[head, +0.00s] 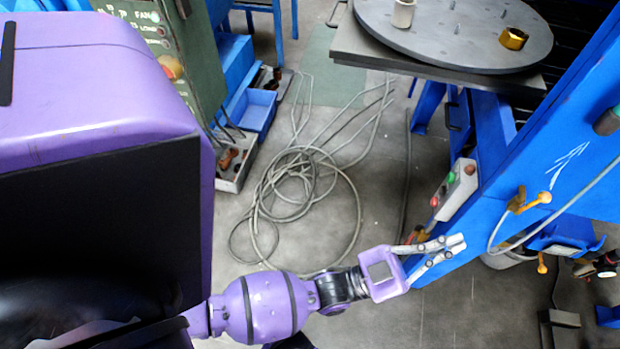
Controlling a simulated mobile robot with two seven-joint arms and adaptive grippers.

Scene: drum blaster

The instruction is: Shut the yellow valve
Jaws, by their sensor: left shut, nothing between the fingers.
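The yellow valve (519,203) sits on the face of the blue machine frame at the right. Its handle sticks out to the right, roughly level in the picture. My left gripper (457,250) reaches in from the bottom left, in front of the lower edge of the blue frame. Its two fingers point right and it is shut with nothing in it. It is left of and below the valve in the picture, clearly apart from it. My right gripper is not in view.
A grey control box (455,190) with red and green buttons is on the blue frame above my gripper. A round grey table (455,40) stands at the top right. Looped grey cables (300,185) lie on the floor. A smaller yellow handle (541,263) hangs below the valve.

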